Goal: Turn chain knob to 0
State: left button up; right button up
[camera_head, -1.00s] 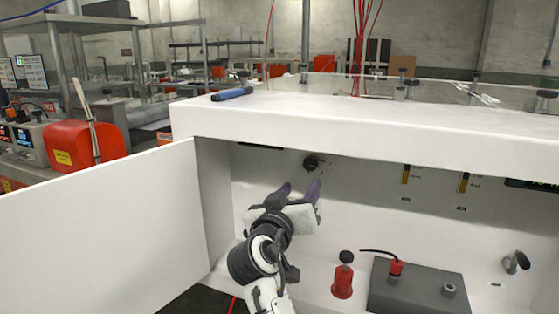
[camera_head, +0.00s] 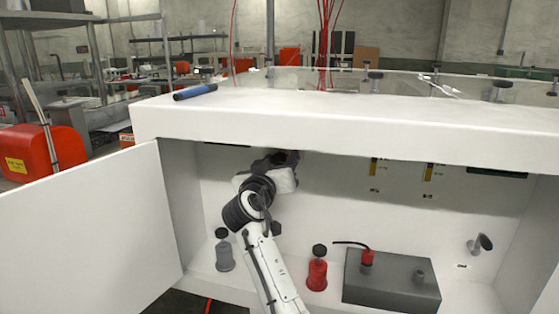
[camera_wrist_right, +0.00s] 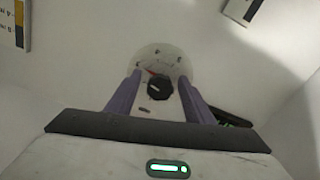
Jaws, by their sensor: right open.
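The chain knob is a small black knob (camera_wrist_right: 160,88) with a red pointer mark on a pale round dial, in the right wrist view. It sits on the back wall of the white cabinet (camera_head: 330,125). My right gripper (camera_wrist_right: 158,95) is open, with its two purple-grey fingers on either side of the knob in that view; I cannot tell whether they touch it. In the head view my right gripper (camera_head: 285,160) is at the back wall under the cabinet top and hides the knob. The dial's lettering is too small to read. My left gripper is not in view.
The cabinet's open door (camera_head: 85,225) stands at the left. A grey bottle (camera_head: 224,255), a red bottle (camera_head: 317,272) and a grey box (camera_head: 390,282) stand on the cabinet floor. A lever handle (camera_head: 480,243) is on the wall at right. The overhanging cabinet top is close above my arm.

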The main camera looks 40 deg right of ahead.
jog(key=shift+c, duration=0.5)
jog(key=c, duration=1)
jog(key=shift+o, duration=0.3)
